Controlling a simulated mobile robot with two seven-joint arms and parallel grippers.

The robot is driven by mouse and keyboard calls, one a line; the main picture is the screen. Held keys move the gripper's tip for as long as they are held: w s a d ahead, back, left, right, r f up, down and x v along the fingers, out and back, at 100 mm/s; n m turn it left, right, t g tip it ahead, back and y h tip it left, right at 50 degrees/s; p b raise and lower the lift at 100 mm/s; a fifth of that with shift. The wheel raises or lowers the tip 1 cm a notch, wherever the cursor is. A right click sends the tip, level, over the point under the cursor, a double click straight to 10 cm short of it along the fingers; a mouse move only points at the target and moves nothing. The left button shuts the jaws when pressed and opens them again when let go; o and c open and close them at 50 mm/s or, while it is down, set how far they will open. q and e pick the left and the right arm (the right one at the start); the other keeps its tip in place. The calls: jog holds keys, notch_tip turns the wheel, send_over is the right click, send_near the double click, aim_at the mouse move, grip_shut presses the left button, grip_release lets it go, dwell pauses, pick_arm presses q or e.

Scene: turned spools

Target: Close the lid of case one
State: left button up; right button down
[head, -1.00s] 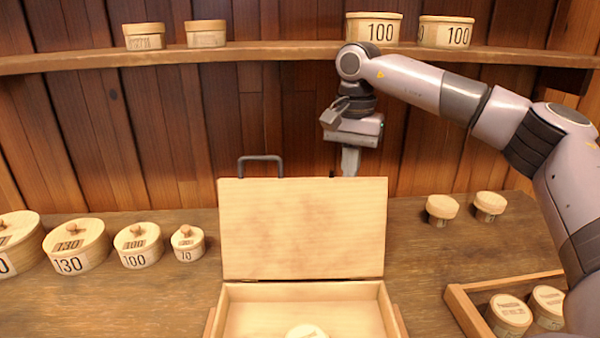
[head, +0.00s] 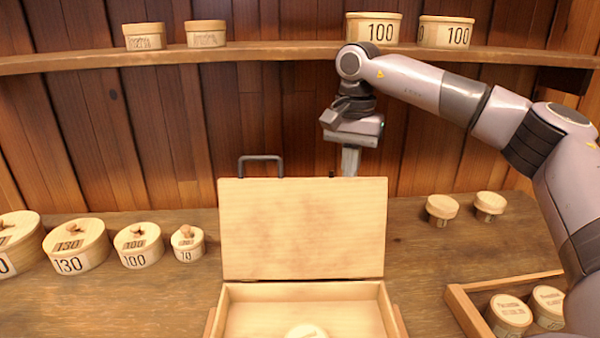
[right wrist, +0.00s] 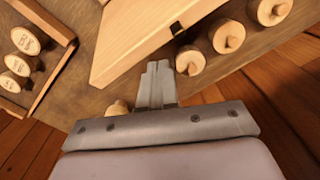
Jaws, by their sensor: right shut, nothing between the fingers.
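A wooden case (head: 300,291) stands on the bench with its lid (head: 302,228) raised upright at the back. A dark handle (head: 261,160) shows above the lid's top edge at the left. A pale round spool (head: 307,331) lies inside the case, cut off by the bottom of the picture. My right gripper (head: 350,162) is behind the upper right part of the lid, pointing down, shut and empty; the lid hides its lower end. The right wrist view shows its shut fingers (right wrist: 158,80) close to the lid (right wrist: 160,30). My left gripper is not in view.
Several round lidded boxes (head: 78,246) stand on the bench at left. Two small spools (head: 441,209) stand at right, and a wooden tray (head: 462,309) with spools is at front right. A shelf (head: 280,50) with boxes runs along the back wall above.

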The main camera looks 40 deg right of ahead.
jog(key=shift+f, duration=0.1)
jog(key=shift+f+b, duration=0.6)
jog(key=shift+f, duration=1)
jog(key=s+a+b, duration=0.2)
jog(key=s+a, duration=0.3)
jog(key=s, duration=0.3)
jog(key=shift+b, duration=0.3)
dwell(1.1)
jog(key=shift+w+a, duration=0.1)
dwell(0.7)
notch_tip(320, 180, up, 8)
jog(key=p, duration=0.6)
